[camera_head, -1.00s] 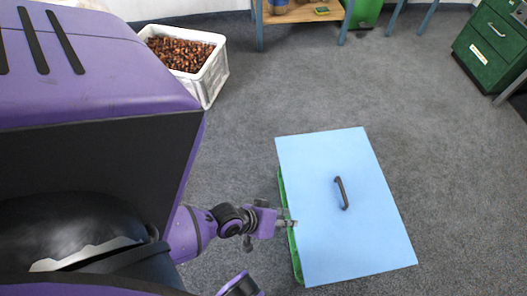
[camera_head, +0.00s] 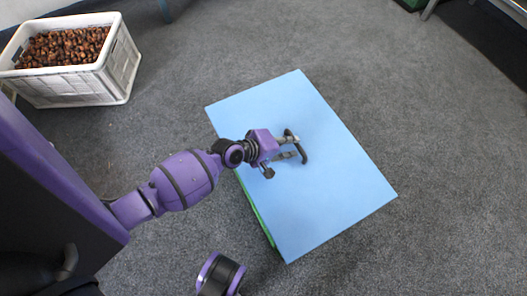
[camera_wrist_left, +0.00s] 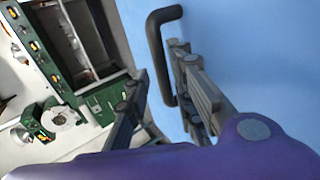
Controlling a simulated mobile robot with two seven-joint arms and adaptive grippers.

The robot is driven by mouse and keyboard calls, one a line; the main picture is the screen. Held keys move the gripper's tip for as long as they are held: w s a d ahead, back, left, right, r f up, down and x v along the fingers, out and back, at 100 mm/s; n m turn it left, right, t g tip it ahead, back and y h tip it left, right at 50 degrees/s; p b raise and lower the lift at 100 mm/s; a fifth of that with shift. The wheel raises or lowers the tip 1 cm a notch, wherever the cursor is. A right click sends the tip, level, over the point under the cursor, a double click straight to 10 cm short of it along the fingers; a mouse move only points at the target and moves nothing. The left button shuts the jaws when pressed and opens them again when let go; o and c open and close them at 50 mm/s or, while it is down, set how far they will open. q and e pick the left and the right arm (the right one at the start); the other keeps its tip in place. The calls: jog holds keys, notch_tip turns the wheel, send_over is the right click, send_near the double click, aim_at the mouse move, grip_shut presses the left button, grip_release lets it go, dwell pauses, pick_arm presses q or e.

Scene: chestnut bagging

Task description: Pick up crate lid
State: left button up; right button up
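The crate lid (camera_head: 325,195) is a flat light-blue panel lying on a green crate (camera_head: 258,212), of which only a thin edge shows along the lid's left side. A dark bar handle (camera_head: 303,156) stands on the lid. My left gripper (camera_head: 291,147) reaches in over the lid from the left, with its fingers at the handle. In the left wrist view the handle (camera_wrist_left: 158,55) passes between the two parted fingers, closer to the right one. The left gripper is open. I cannot tell whether a finger touches the handle. My right gripper is not in view.
A white crate of chestnuts (camera_head: 118,70) stands on the floor at the upper left. Grey carpet (camera_head: 420,110) is clear to the right of the lid. Green and white equipment (camera_wrist_left: 45,60) shows at the left of the left wrist view.

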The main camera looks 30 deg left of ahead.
pick_arm(q)
jog(key=b+x, duration=0.1)
jog(key=x, duration=0.3)
jog(key=shift+s, duration=0.15)
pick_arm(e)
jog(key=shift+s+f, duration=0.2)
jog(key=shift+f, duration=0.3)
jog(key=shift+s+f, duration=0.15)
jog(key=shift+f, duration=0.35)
pick_arm(q)
grip_shut()
jog(key=shift+r, duration=0.1)
